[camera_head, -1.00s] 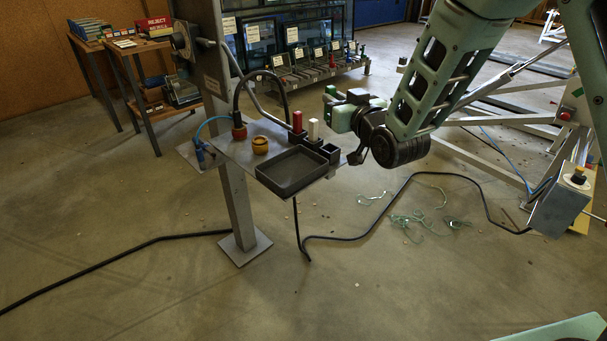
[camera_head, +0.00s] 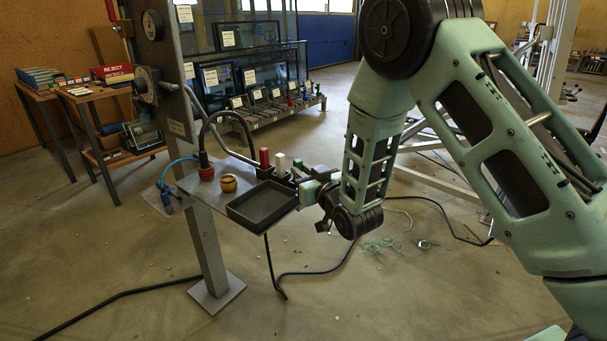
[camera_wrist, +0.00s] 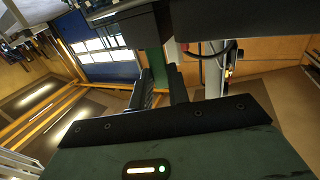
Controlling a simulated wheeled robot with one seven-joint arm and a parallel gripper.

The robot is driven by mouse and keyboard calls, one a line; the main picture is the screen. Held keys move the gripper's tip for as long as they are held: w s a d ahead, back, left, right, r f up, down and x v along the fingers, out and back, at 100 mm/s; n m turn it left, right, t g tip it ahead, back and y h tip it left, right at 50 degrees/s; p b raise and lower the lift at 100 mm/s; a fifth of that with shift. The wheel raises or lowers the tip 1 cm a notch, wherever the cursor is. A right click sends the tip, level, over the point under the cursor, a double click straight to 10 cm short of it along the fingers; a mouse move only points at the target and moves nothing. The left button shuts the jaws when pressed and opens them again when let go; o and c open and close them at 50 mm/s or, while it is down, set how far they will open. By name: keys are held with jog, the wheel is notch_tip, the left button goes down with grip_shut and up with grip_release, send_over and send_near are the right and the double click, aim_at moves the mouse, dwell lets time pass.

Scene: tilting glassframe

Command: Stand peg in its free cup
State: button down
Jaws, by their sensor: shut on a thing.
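The green peg (camera_head: 298,164) stands roughly upright at the right end of the row of black cups on the shelf plate. My gripper (camera_head: 308,180) is at the right edge of the plate, shut on the peg. In the wrist view the peg (camera_wrist: 155,62) is between my two dark fingers (camera_wrist: 160,90). Its far end meets a dark block, which looks like the free cup (camera_wrist: 150,25). I cannot tell whether the peg is inside the cup or just over it. A red peg (camera_head: 264,157) and a white peg (camera_head: 281,162) stand in the neighbouring cups.
A black tray (camera_head: 262,205) lies in front of the cups. The grey post (camera_head: 205,235) carries the plate. A glass rack (camera_head: 265,95) stands behind.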

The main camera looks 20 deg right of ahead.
jog(key=shift+f, duration=0.2)
jog(key=c, duration=1.3)
grip_release()
jog(key=shift+c, duration=0.2)
jog(key=shift+r, duration=0.1)
